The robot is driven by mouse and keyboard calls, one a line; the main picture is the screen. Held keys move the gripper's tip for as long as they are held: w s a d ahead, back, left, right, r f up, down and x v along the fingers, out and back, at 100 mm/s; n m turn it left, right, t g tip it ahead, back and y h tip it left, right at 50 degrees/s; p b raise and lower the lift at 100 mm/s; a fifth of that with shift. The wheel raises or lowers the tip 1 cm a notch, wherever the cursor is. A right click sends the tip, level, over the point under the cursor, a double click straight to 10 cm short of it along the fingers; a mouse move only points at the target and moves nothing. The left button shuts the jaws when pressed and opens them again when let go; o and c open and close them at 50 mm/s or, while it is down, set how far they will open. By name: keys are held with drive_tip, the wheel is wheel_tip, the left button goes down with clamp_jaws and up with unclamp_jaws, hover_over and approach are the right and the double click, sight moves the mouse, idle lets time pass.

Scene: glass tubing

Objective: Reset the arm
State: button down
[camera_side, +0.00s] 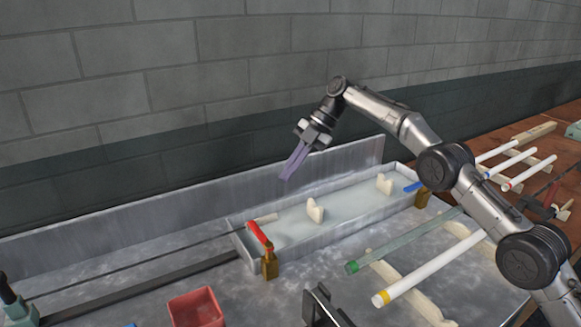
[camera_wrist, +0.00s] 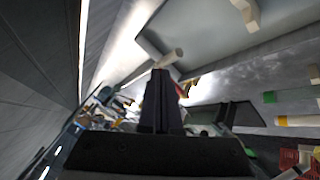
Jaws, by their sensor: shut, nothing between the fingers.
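My gripper (camera_side: 287,177) hangs in the air above the back left part of the long metal trough, near the backsplash in the side view. Its purple-grey fingers are together with nothing between them. In the wrist view the dark fingers (camera_wrist: 160,75) also lie side by side, pointing up the picture. The trough (camera_side: 335,240) is shallow and pale inside, with two cream supports (camera_side: 315,211) standing in it. No glass tube is in the gripper.
A red-handled valve (camera_side: 258,233) and a blue-handled valve (camera_side: 415,187) flank the trough. A green tube (camera_side: 400,243) and a white tube with a yellow end (camera_side: 430,272) lie on cream racks at right. A red bin (camera_side: 195,309) stands at the front. The grey wall rises behind.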

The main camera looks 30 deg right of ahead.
drive_tip(key=shift+w+d+r, duration=0.15)
drive_tip(key=shift+d+r, duration=0.1)
drive_tip(key=shift+r, duration=0.15)
drive_tip(key=s+r+t, duration=0.1)
drive_tip(key=s+r, duration=0.3)
drive_tip(key=r, duration=0.5)
drive_tip(key=s+r+t, duration=0.1)
drive_tip(key=s+r, duration=0.3)
drive_tip(key=r, duration=0.5)
drive_tip(key=s+d+r+m+t+h, duration=0.1)
drive_tip(key=s+d+r+m, duration=0.15)
drive_tip(key=s, duration=0.55)
drive_tip(key=s+d+r+m+t+h, duration=0.1)
drive_tip(key=s+r+m, duration=0.25)
drive_tip(key=s, duration=0.35)
drive_tip(key=s+d+f+m+t+h, duration=0.1)
drive_tip(key=s+d+f+m, duration=0.2)
drive_tip(key=s, duration=0.5)
drive_tip(key=s+d+f+m+h, duration=0.2)
drive_tip(key=s+f+m, duration=0.2)
drive_tip(key=s, duration=0.3)
drive_tip(key=s+d+f+m+h, duration=0.1)
drive_tip(key=s+d+f+m, duration=0.1)
drive_tip(key=s+f+m, duration=0.2)
drive_tip(key=s+d+f+m+h, duration=0.1)
drive_tip(key=s+d+f+m, duration=0.1)
drive_tip(key=s+f+m, duration=0.3)
drive_tip(key=shift+d+f+m, duration=0.2)
drive_tip(key=shift+f+m, duration=1.7)
drive_tip(key=shift+f, duration=1.3)
